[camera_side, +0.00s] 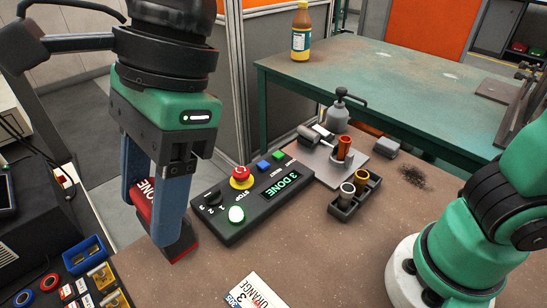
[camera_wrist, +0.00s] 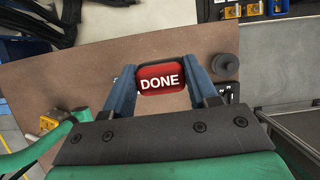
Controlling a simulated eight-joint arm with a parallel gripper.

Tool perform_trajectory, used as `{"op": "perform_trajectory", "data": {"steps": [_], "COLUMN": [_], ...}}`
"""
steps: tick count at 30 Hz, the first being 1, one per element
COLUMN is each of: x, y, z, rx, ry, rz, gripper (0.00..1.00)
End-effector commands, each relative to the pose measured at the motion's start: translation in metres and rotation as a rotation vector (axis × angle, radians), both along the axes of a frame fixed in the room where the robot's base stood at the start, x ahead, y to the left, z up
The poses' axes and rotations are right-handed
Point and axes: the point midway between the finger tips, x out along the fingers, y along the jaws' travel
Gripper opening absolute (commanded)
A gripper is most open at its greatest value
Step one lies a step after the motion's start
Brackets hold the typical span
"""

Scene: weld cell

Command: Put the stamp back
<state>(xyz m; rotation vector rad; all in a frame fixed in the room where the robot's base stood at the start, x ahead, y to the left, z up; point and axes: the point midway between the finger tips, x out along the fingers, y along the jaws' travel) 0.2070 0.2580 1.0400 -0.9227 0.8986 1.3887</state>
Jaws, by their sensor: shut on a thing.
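The stamp, red with a dark edge and "DONE" in white, is between the two blue fingers of my gripper (camera_side: 149,218). In the wrist view the stamp (camera_wrist: 160,78) sits level between both fingers, its label facing the camera. In the side view the red stamp (camera_side: 144,198) is partly hidden by the near finger. A dark block with a red lower edge (camera_side: 182,243) shows just below the fingers at the table's left edge. I cannot tell whether it is the stamp's lower part or a separate pad, nor whether the stamp touches the table.
A control box (camera_side: 265,195) reading "3 DONE" stands right of my gripper. A printed card (camera_side: 257,293) lies in front. A small tray (camera_side: 341,211) with metal cups and a fixture plate (camera_side: 322,175) are farther right. A blue holder (camera_side: 84,252) is at left. The middle tabletop is clear.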

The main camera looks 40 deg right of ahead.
Motion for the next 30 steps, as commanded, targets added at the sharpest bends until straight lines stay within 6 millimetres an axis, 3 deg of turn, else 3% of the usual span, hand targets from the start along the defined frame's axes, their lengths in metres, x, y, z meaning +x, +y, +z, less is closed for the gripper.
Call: {"op": "perform_trajectory", "data": {"steps": [5,21,30], "x": [-0.003,-0.002,-0.002], "y": [0.002,0.002,0.002], "z": [-0.022,-0.139,-0.164], "rx": [0.0,-0.001,-0.001], "ry": [0.001,0.001,0.001], "rz": [-0.022,-0.021,-0.021], "gripper": [0.18,0.18,0.18]}}
